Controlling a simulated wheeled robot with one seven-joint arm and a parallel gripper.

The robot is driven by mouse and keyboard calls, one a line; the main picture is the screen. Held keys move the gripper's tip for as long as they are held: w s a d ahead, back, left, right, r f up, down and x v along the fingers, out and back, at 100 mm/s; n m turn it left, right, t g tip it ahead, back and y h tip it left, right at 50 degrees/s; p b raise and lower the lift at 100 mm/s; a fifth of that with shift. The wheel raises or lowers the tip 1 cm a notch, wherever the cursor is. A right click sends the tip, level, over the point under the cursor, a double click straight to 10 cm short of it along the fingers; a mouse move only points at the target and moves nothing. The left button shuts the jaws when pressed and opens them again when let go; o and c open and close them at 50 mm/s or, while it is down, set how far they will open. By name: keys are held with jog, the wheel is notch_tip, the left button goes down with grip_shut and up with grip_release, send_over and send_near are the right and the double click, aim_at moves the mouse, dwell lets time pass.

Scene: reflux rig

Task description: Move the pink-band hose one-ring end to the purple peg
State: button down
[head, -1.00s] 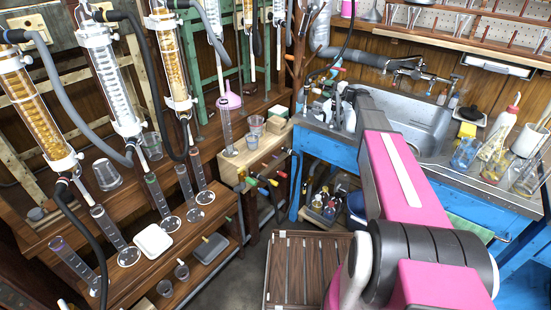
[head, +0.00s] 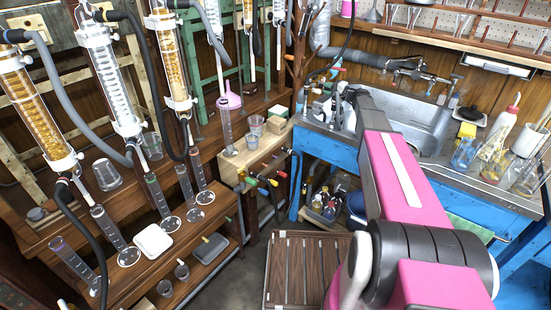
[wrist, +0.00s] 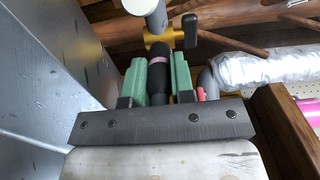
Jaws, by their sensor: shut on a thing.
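In the wrist view my gripper (wrist: 158,80) has its two green fingers closed on the black hose end (wrist: 159,60), which carries a pink band. The held end points up the picture at a brass-coloured fitting (wrist: 158,41) with a black lever, and meets or overlaps it; I cannot tell whether it is seated on it. In the head view my gripper is mostly hidden by my pink arm near the sink's left end. Small coloured pegs (head: 262,190) stick out of a wooden box; I cannot pick out a purple one.
The steel sink (head: 435,125) on a blue bench lies behind and right of my arm. Glass condensers (head: 105,80) and measuring cylinders fill the left racks. In the wrist view a foil-wrapped pipe (wrist: 265,68) and a wooden post (wrist: 285,125) stand close on the right.

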jog(key=shift+s+d, duration=0.1)
jog(key=shift+v, duration=2.85)
